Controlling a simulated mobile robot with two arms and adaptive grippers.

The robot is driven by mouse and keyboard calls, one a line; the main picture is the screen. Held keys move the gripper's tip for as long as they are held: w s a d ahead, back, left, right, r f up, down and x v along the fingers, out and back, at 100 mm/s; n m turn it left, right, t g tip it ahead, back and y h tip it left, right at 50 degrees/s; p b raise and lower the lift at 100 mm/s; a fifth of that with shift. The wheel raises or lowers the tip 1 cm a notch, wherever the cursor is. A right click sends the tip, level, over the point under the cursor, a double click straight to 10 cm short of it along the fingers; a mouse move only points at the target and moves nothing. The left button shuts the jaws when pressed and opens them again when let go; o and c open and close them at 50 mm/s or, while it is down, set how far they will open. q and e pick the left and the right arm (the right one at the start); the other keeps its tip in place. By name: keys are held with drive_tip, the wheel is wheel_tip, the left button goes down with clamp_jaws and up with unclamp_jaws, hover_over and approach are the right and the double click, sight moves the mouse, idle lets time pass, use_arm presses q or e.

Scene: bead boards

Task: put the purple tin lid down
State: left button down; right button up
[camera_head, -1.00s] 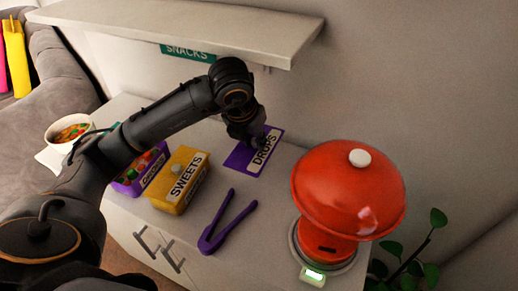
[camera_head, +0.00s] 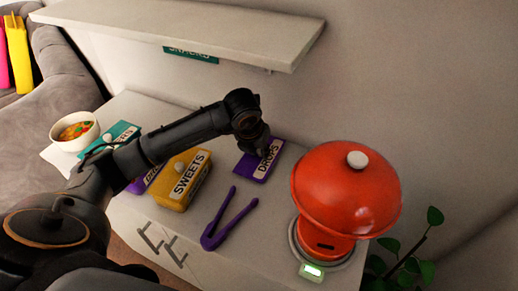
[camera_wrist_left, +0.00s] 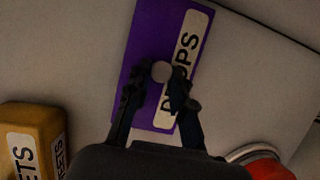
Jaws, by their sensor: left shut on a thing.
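The purple tin lid (camera_head: 246,163), a flat rectangle with a white DROPS label, is at the back of the counter, between the yellow tin and the red machine. My left gripper (camera_head: 258,150) is above it. In the left wrist view the lid (camera_wrist_left: 143,45) lies between and beyond the fingers, and the left gripper (camera_wrist_left: 157,88) is shut on its round pale knob (camera_wrist_left: 161,71). I cannot tell whether the lid's underside touches the counter. A purple tin (camera_head: 138,187) is mostly hidden behind my left arm. My right gripper is not in view.
A teal-lidded tin (camera_head: 122,131) and a bowl (camera_head: 75,131) are at left. A shelf (camera_head: 200,30) overhangs the back. Bare counter surrounds the lid.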

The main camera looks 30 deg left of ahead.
use_arm(q)
drive_tip(key=c, duration=1.2)
unclamp_jaws()
drive_tip(key=shift+f, duration=0.1)
drive_tip(key=shift+o, duration=0.2)
drive_tip(key=shift+r, duration=0.35)
drive_tip(key=v, duration=0.7)
drive_tip(key=shift+b, duration=0.45)
drive_tip(key=shift+s+a, duration=0.1)
drive_tip(key=shift+s, duration=0.05)
